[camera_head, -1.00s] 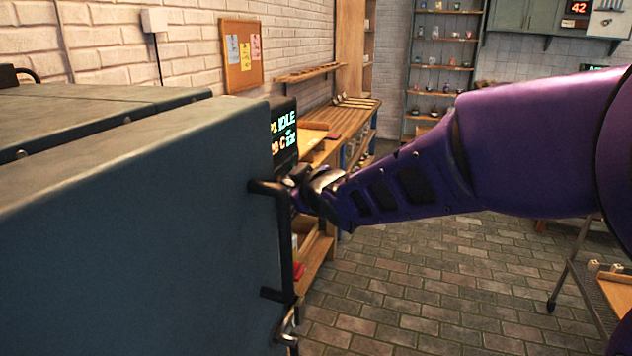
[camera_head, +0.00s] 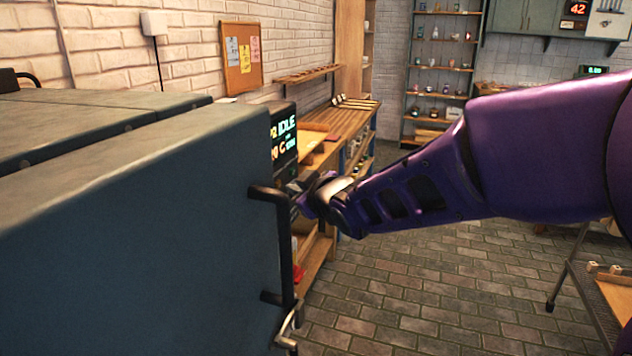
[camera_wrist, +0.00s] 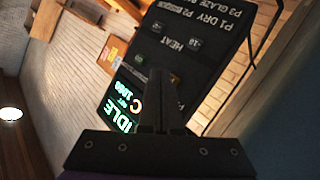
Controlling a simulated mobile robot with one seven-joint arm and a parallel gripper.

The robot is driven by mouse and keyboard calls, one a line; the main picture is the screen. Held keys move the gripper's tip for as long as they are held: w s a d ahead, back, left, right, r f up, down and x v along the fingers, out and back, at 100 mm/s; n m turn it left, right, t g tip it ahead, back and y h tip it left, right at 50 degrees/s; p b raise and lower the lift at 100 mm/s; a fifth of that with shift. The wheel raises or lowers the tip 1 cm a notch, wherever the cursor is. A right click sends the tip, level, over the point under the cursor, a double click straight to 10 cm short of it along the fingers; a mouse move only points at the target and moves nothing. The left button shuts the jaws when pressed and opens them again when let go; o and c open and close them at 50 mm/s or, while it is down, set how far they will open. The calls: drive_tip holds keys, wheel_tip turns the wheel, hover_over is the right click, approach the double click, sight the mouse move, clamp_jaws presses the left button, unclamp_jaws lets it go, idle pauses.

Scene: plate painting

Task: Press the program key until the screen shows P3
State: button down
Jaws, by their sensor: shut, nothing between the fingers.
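The kiln's control box with its lit screen (camera_head: 284,135) shows past the kiln's edge in the head view. Its top line seems to read P2 IDLE, with its left end partly cut off by the kiln. In the wrist view the screen (camera_wrist: 124,105) shows IDLE and 1000; the fingers hide part of it. Small keys (camera_wrist: 195,43) sit on the panel near the word HEAT; I cannot tell which is the program key. My gripper (camera_head: 296,188) is shut and empty, below the screen. In the wrist view its fingers (camera_wrist: 160,82) point at the panel; contact cannot be told.
The blue-grey kiln (camera_head: 130,230) fills the left, with a black door handle (camera_head: 284,240) close to my gripper. A wooden workbench (camera_head: 345,122) runs behind the control box. A cart (camera_head: 598,290) stands at right. The brick floor between is clear.

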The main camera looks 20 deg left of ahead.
idle(0.5)
drive_tip(key=shift+a+b, duration=0.45)
drive_tip(key=shift+b, duration=0.1)
drive_tip(key=shift+a+b, duration=0.35)
idle(0.6)
drive_tip(key=shift+d+p, duration=0.6)
drive_tip(key=shift+d, duration=0.15)
drive_tip(key=shift+s+d+p, duration=0.15)
drive_tip(key=shift+d+p, duration=0.7)
drive_tip(key=shift+d, duration=0.45)
drive_tip(key=shift+s+d+p, duration=0.1)
drive_tip(key=shift+d+p, duration=0.75)
drive_tip(key=shift+d, duration=0.4)
